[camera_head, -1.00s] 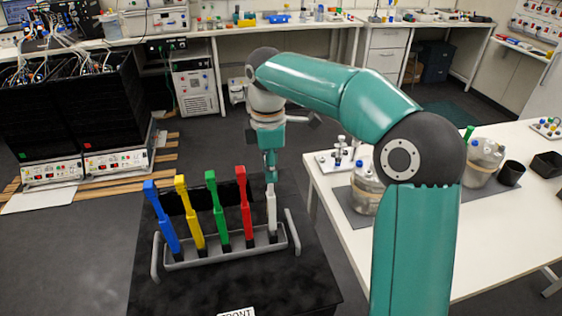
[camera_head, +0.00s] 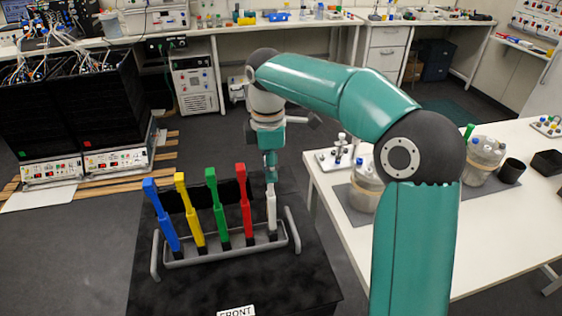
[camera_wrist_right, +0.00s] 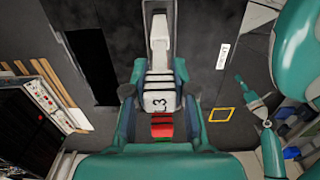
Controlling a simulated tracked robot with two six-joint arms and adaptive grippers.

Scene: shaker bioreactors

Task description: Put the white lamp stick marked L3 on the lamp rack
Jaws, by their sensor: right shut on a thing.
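The white lamp stick marked L3 (camera_head: 271,212) stands upright at the right end of the grey rack (camera_head: 215,256), with its foot in the tray. My right gripper (camera_head: 270,172) is above it, pointing down, shut on the upper part of the stick. The right wrist view shows the L3 label on the stick (camera_wrist_right: 160,95) between the two fingers of the right gripper (camera_wrist_right: 158,78). Also in the rack stand a blue stick (camera_head: 160,215), a yellow stick (camera_head: 189,210), a green stick (camera_head: 217,207) and a red stick (camera_head: 244,202). My left gripper is out of view.
The rack stands on a black-topped surface (camera_head: 235,285) with a FRONT label. A white table (camera_head: 470,215) with glass vessels (camera_head: 486,155) and black cups is to the right. Black cabinets (camera_head: 70,105) stand at the left. The black top is clear in front of the rack.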

